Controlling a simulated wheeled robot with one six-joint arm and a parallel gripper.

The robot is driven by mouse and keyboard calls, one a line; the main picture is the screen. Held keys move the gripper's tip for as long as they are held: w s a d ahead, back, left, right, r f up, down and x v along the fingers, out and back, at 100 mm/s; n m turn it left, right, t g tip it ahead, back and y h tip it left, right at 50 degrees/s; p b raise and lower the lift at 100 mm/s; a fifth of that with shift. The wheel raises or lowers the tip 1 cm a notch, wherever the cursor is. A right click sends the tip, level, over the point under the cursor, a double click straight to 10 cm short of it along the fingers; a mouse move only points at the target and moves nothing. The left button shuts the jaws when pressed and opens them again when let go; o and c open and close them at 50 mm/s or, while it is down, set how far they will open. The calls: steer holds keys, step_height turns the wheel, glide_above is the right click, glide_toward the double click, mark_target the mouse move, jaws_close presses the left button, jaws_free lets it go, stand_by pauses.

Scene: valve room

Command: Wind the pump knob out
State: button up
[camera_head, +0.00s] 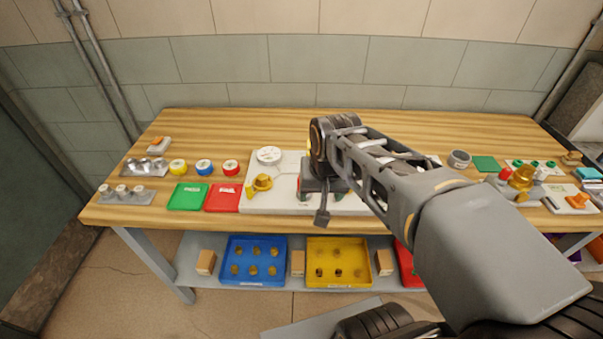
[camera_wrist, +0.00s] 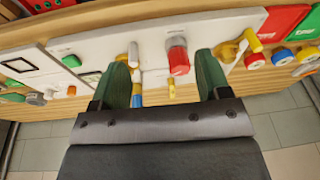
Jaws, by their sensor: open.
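A red knob (camera_wrist: 178,60) with a grey top stands on a white panel (camera_wrist: 95,45) in the wrist view. No label can be read, so I cannot tell for certain that it is the pump knob. My gripper (camera_wrist: 163,63) is open, with a green pad on each side. The red knob appears between the pads, nearer the right one, with no visible contact. In the head view my arm covers the middle of the same white panel (camera_head: 287,203), and the fingertips cannot be made out there.
A yellow valve handle (camera_wrist: 228,50) is close beside the right pad. Green (camera_head: 187,197) and red (camera_head: 222,198) trays lie left of the panel. Blue (camera_head: 254,260) and yellow (camera_head: 338,262) bins stand on the lower shelf.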

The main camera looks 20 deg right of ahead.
steer(key=w+r+m+g, duration=0.35)
steer(key=w+m, duration=0.35)
steer(key=w, duration=0.5)
steer(key=shift+t, duration=0.45)
step_height(320, 180, down, 13)
steer(key=shift+w+r+b, duration=0.15)
steer(key=shift+b, duration=0.35)
steer(key=c, duration=0.9)
steer(key=shift+c, duration=0.2)
